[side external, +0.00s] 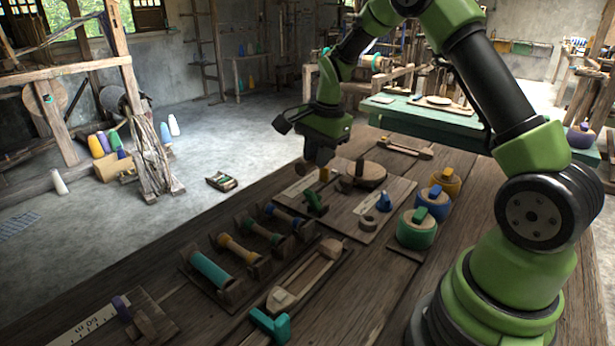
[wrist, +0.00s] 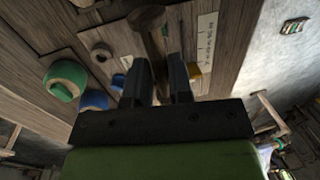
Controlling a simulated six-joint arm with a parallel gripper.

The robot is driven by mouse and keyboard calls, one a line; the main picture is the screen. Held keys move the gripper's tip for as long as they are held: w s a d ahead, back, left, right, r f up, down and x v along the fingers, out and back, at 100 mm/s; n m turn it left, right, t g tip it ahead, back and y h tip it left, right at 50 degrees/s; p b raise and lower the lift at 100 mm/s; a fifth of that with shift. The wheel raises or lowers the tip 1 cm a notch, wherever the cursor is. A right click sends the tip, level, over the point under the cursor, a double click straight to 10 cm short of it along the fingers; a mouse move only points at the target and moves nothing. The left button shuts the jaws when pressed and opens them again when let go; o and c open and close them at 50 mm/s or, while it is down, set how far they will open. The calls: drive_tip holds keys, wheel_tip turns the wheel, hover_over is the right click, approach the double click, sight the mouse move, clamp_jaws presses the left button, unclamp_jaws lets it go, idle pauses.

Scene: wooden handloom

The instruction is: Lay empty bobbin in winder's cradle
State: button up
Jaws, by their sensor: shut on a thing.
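My gripper (side external: 319,157) is low over the far end of the wooden workbench, pointing down. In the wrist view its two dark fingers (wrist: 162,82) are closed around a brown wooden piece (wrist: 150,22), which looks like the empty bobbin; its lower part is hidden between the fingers. Close by is a wooden board with a round wooden wheel (side external: 366,173), apparently the winder. A small yellow part (side external: 325,174) is just under the gripper and shows right of the fingers in the wrist view (wrist: 197,72). A green part (side external: 315,202) stands nearer. I cannot make out the cradle clearly.
A rack holds teal (side external: 211,271), yellow (side external: 238,250) and other wound bobbins. Beside it lies a wooden shuttle (side external: 300,282). Green (side external: 416,230), blue (side external: 433,204) and yellow (side external: 446,180) round pots stand right of the board. A blue-topped peg (side external: 384,202) and a ring (side external: 368,222) sit nearby.

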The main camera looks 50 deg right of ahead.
drive_tip(key=d, duration=0.9)
drive_tip(key=shift+t, duration=0.4)
drive_tip(key=shift+s+f+x, duration=0.1)
drive_tip(key=shift+s+x, duration=0.2)
drive_tip(key=shift+x, duration=1.5)
drive_tip(key=shift+s+f+x, duration=0.1)
drive_tip(key=shift+s+x, duration=0.15)
drive_tip(key=shift+x, duration=1.55)
drive_tip(key=shift+s+x, duration=0.3)
drive_tip(key=shift+x, duration=1.5)
drive_tip(key=shift+a, duration=0.15)
drive_tip(key=shift+f, duration=0.4)
drive_tip(key=shift+f, duration=0.3)
drive_tip(key=o, duration=1.2)
drive_tip(key=shift+o, duration=0.2)
